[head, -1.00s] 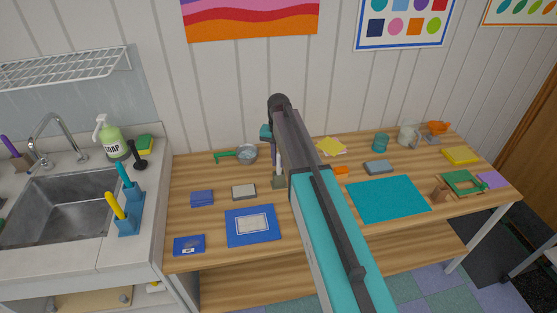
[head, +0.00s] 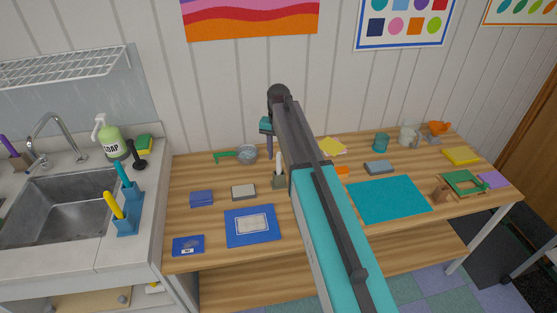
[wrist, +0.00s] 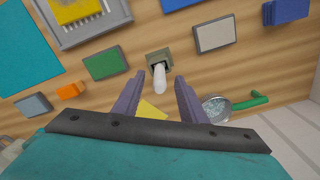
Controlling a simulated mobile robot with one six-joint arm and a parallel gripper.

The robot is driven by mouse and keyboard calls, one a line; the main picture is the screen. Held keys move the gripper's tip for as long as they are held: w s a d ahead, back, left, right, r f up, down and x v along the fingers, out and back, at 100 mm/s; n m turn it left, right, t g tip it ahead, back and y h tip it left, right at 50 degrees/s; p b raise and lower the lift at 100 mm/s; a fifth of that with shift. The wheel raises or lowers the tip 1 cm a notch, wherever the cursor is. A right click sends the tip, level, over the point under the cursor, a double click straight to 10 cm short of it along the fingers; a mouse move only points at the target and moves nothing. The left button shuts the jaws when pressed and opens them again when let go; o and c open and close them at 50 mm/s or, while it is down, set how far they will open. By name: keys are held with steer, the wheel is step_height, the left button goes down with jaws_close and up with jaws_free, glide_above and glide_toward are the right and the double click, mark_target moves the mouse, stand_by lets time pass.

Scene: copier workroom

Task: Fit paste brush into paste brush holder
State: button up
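A white handle (wrist: 159,79), which looks like the paste brush, stands upright in a small grey-green block (wrist: 159,57), which looks like its holder. In the head view the white handle (head: 278,163) rises from the block (head: 278,182), just left of my arm, which may hide part of it. My gripper (wrist: 161,77) has its two purple fingers spread, with the handle showing between them and a gap on each side. In the head view my gripper (head: 268,150) is behind and slightly left of the handle. How deep the brush sits is unclear.
A grey-white block (head: 244,192) and a blue book (head: 252,226) lie left of the holder. A strainer with a green handle (head: 224,156) is behind. A teal mat (head: 388,200) lies right. My arm covers the table's middle.

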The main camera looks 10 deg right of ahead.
step_height(320, 180, up, 11)
steer(key=b, duration=0.2)
steer(key=shift+f+b, duration=0.15)
steer(key=shift+b, duration=0.15)
stand_by(0.8)
